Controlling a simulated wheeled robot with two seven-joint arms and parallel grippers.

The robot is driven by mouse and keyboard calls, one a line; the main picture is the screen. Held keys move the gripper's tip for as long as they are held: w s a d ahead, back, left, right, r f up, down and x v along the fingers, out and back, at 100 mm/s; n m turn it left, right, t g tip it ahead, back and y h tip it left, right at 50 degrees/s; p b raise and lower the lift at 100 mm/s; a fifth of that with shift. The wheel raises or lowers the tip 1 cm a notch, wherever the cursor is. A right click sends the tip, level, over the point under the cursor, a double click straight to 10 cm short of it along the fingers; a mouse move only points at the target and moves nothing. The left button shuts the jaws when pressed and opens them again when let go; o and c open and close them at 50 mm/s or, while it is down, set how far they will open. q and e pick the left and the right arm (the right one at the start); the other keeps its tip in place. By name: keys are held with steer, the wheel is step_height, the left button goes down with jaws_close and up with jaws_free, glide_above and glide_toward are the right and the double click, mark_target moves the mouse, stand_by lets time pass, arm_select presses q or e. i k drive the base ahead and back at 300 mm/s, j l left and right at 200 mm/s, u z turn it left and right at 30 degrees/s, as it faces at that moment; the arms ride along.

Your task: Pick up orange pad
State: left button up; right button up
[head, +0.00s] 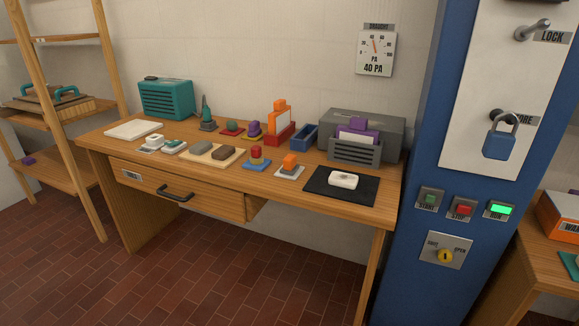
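A small orange block (290,159) sits on a pale square base (289,172) near the front middle of the wooden desk (330,192). A taller flat orange piece (280,104) stands upright with a white sheet in a red holder (279,134) farther back. I cannot tell which of the two is the orange pad. Neither of my grippers shows in the head view.
Around the orange block are a red piece on a blue base (257,158), a black mat (340,186) with a white block, a blue tray (303,136) and a grey machine (362,135). A blue column (420,150) stands right of the desk. Brick floor lies clear in front.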

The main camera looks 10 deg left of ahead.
mark_target(291, 165)
steer(key=i+j+z, duration=0.15)
steer(key=j, duration=0.15)
steer(key=i+j+z, duration=0.15)
steer(key=j, duration=0.15)
steer(key=i+j+z, duration=0.2)
steer(key=j+z, duration=0.15)
steer(key=j, duration=0.25)
